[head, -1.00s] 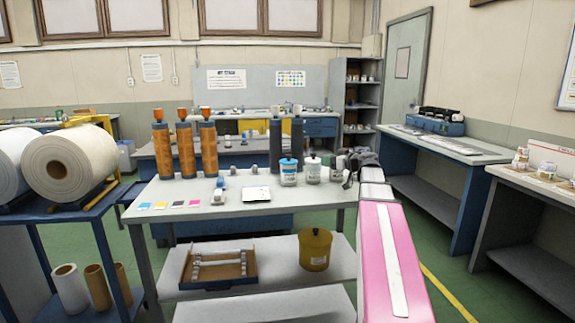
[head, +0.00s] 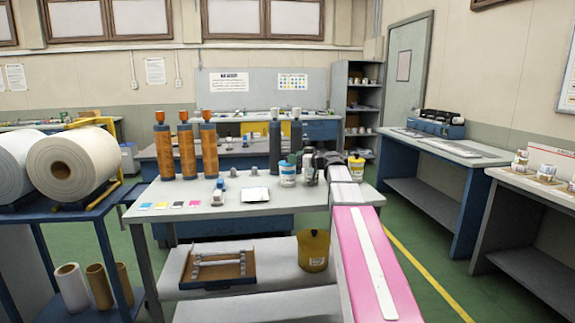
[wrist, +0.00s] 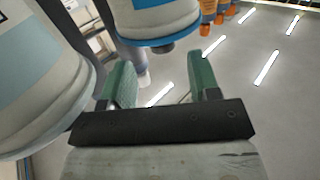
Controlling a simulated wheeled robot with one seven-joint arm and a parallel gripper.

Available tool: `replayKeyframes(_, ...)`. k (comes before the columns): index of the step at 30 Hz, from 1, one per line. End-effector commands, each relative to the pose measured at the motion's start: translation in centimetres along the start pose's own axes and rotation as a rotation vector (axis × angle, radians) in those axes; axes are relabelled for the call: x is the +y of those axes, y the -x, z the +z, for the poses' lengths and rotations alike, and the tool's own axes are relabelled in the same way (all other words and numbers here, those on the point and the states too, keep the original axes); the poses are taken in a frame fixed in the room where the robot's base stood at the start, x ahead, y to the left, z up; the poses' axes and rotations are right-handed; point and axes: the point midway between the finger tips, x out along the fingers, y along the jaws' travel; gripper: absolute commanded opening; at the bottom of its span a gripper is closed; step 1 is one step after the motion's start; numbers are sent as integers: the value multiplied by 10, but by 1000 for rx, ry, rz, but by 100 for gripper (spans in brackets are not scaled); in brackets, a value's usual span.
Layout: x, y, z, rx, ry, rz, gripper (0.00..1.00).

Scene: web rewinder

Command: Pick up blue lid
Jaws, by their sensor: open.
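The blue lid (head: 285,163) sits on a white jar (head: 288,178) with a blue band, on the table. My gripper (head: 301,156) is beside it on the right, at about lid height, and partly covers it. In the wrist view, which looks upside down, the blue lid (wrist: 168,41) shows as a blue rim with a dark knob, just beyond my gripper (wrist: 162,72). The two green fingers are apart with nothing between them. Contact with the lid does not show.
A second white jar (wrist: 40,75) is close on the left in the wrist view. A yellow-topped tin (head: 356,166) stands right of my gripper. Orange rollers (head: 185,150) and dark cylinders (head: 275,150) stand behind. A white pad (head: 255,195) lies in front.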

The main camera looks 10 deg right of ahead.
Motion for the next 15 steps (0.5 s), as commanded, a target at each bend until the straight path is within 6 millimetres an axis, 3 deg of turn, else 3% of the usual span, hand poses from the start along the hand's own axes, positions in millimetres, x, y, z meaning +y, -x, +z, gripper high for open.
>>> replayKeyframes(9, -2, -42, 2, -1, 0, -2, 56)
replayKeyframes(15, -4, -46, 2, 0, 0, -1, 56)
